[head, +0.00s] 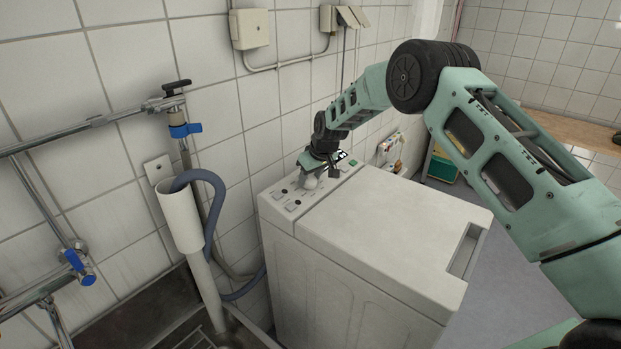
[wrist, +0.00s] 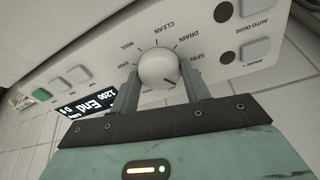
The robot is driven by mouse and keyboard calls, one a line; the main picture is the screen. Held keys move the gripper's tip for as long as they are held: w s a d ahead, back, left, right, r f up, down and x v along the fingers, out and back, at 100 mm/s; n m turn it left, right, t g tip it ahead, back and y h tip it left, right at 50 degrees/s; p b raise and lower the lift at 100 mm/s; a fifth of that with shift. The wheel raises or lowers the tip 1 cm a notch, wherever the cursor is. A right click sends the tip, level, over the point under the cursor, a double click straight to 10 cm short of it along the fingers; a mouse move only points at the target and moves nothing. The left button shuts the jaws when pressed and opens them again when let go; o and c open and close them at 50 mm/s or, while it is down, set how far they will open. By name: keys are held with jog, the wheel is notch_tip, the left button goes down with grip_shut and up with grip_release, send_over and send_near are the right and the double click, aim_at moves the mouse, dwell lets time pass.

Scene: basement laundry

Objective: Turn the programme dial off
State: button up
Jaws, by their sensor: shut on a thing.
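The programme dial (wrist: 158,68) is a round white knob on the washing machine's control panel (wrist: 110,52). Around it are labels, among them "WOOL", "CLEAN", "DRAIN" and "SPIN". My gripper (wrist: 160,80) is shut on the dial, with one finger on each side of it. In the head view my gripper (head: 313,178) reaches down to the panel at the back of the top-loading washing machine (head: 375,235), and the dial is only partly visible under it. A black display (wrist: 88,103) beside the dial reads "End" and "1200". Which label the dial's mark points to is hard to tell.
A grey hose (head: 217,205) in a white standpipe (head: 181,215) and a tap (head: 180,115) stand left of the machine. The machine's lid is clear.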

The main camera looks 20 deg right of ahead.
jog(key=m+b, duration=0.1)
jog(key=m, duration=0.2)
jog(key=shift+m, duration=0.4)
jog(key=shift+m+h+b, duration=0.3)
jog(key=shift+m+b, duration=0.25)
jog(key=shift+m, duration=0.95)
jog(key=o, duration=1)
jog(key=b+v, duration=0.3)
jog(key=v, duration=1.4)
jog(key=shift+s+r, duration=0.1)
jog(key=shift+r, duration=0.15)
